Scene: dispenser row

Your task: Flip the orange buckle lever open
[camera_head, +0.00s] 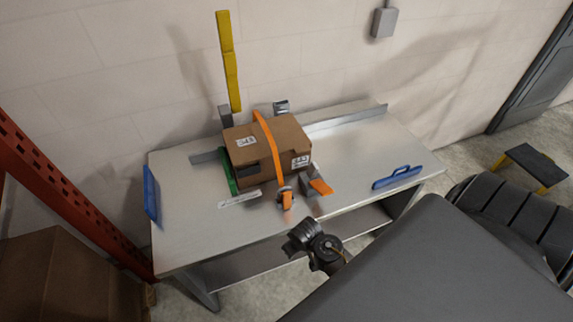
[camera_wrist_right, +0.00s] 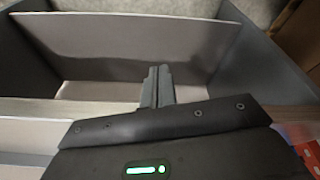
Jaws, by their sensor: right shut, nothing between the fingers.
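An orange strap (camera_head: 268,140) runs over a cardboard box (camera_head: 245,150) on the workbench. At its front end is a small metal buckle with an orange lever (camera_head: 287,200), hanging near the bench's front edge. A second orange-tipped grey piece (camera_head: 320,187) sits just to its right. My right gripper (camera_head: 302,238) is the dark shape below and in front of the buckle, apart from it in the picture. In the right wrist view its grey fingers (camera_wrist_right: 157,85) are together and empty. The buckle cannot be made out clearly there. My left gripper is not in view.
The workbench (camera_head: 370,145) is clear on its right, apart from a blue handle (camera_head: 397,177). Another blue handle (camera_head: 151,193) is at the left edge. A green piece (camera_head: 228,172) stands beside the box. A yellow post (camera_head: 229,60) rises behind. A red rack (camera_head: 60,190) stands left.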

